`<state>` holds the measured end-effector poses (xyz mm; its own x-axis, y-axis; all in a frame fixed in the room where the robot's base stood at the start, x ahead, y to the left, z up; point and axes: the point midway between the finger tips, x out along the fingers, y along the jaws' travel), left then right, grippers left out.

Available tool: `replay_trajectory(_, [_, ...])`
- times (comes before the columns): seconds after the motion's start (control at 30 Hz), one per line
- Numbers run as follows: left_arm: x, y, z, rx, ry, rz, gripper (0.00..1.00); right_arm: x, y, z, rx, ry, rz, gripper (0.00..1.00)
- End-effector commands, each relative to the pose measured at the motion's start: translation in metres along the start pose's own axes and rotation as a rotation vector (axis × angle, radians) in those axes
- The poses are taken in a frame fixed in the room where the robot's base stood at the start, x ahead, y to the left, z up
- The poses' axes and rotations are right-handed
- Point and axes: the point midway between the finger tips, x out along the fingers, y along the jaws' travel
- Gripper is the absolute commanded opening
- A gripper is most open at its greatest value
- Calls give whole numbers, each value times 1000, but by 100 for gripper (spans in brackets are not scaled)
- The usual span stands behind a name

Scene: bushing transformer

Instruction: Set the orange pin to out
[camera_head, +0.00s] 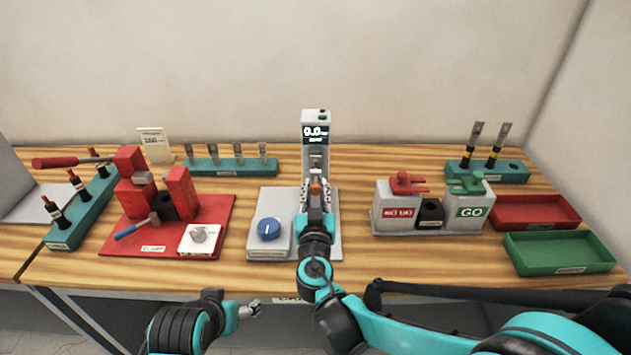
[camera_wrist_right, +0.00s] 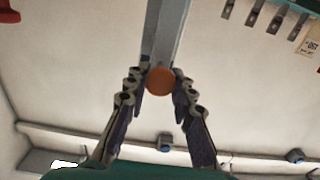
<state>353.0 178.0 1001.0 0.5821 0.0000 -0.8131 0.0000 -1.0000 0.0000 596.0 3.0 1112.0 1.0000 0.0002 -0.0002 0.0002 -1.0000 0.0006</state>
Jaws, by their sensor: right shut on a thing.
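The orange pin (camera_head: 316,187) sits low on the front of a grey upright tester (camera_head: 316,158) with a lit display, at the middle of the table. In the right wrist view the pin's round orange end (camera_wrist_right: 160,81) lies between the two fingertips. My right gripper (camera_head: 315,197) is at the pin and shut on it; it also shows in the right wrist view (camera_wrist_right: 160,88). The gripper and arm hide the lower part of the tester. My left gripper (camera_head: 251,309) is below the table's front edge, away from the pin, too small to read.
A blue knob (camera_head: 268,229) is left of my right gripper. A red fixture (camera_head: 182,190) stands further left. NO GO (camera_head: 397,212) and GO (camera_head: 470,212) blocks stand right, beside red (camera_head: 535,226) and green (camera_head: 560,267) trays. Teal racks (camera_head: 230,166) stand behind.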

Motion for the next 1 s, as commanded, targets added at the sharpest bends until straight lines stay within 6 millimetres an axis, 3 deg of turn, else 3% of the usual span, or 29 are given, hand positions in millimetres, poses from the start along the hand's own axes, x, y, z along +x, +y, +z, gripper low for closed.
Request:
replay_trajectory(0.3, [0, 0, 0, 0, 0, 0, 74, -8, 0, 1, 2, 0, -1, 0])
replay_trajectory(0.33, [0, 0, 0, 0, 0, 0, 74, -8, 0, 1, 2, 0, -1, 32])
replay_trajectory(0.4, [0, 0, 0, 0, 0, 0, 74, -8, 0, 1, 2, 0, -1, 46])
replay_trajectory(0.77, [0, 0, 0, 0, 0, 0, 74, -12, 0, 0, 1, 0, -1, 46])
replay_trajectory(1.0, [0, 0, 0, 0, 0, 0, 74, -54, -1, 0, 1, 1, -5, 46])
